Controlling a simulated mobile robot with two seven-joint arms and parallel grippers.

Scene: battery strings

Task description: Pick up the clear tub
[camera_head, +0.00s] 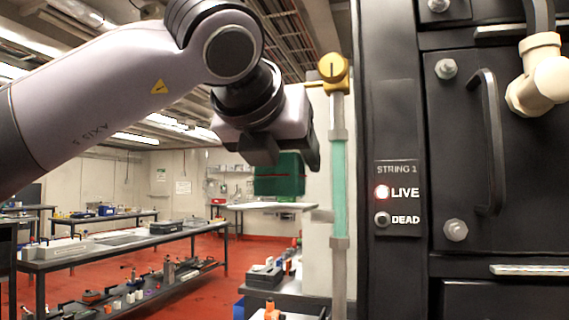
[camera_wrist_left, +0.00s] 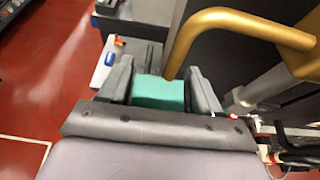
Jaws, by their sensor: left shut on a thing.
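My left gripper (camera_head: 286,160) hangs from the arm at the upper middle of the head view, left of the black cabinet. It is shut on a green block (camera_head: 279,176), which shows dark below the gripper. In the left wrist view the block (camera_wrist_left: 158,93) is teal and sits between the two fingers (camera_wrist_left: 160,84). Its lower part is partly hidden by the gripper there. I cannot make out a clear tub in either view. My right gripper is not in view.
A brass pipe (camera_wrist_left: 235,20) curves close to the fingers. Benches (camera_head: 110,245) stand behind on red floor.

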